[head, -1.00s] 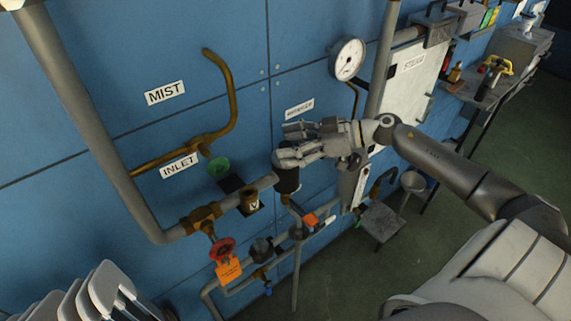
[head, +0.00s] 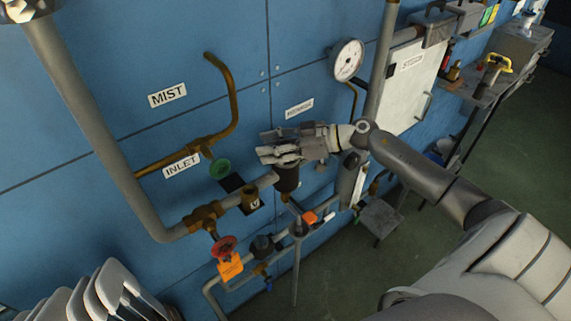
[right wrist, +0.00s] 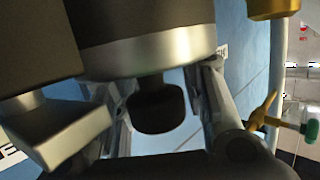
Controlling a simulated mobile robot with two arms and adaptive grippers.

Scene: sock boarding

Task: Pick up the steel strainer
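I cannot pick out a steel strainer with certainty. In the head view my right gripper (head: 268,144) is at the blue wall, at the top of a dark upright cylinder (head: 287,179) on the pipe, and partly covers it. In the right wrist view a dark body with a bright steel band (right wrist: 150,58) fills the top, with a rounded black knob (right wrist: 158,106) beneath it. The fingers of my right gripper (right wrist: 165,108) stand apart on either side of the knob, with gaps visible.
A red handwheel (head: 223,246) with an orange tag (head: 230,267) and a green knob (head: 219,168) are left of my right gripper. A pressure gauge (head: 348,60) and a white cabinet (head: 408,90) are on its right. Clear floor lies at the far right.

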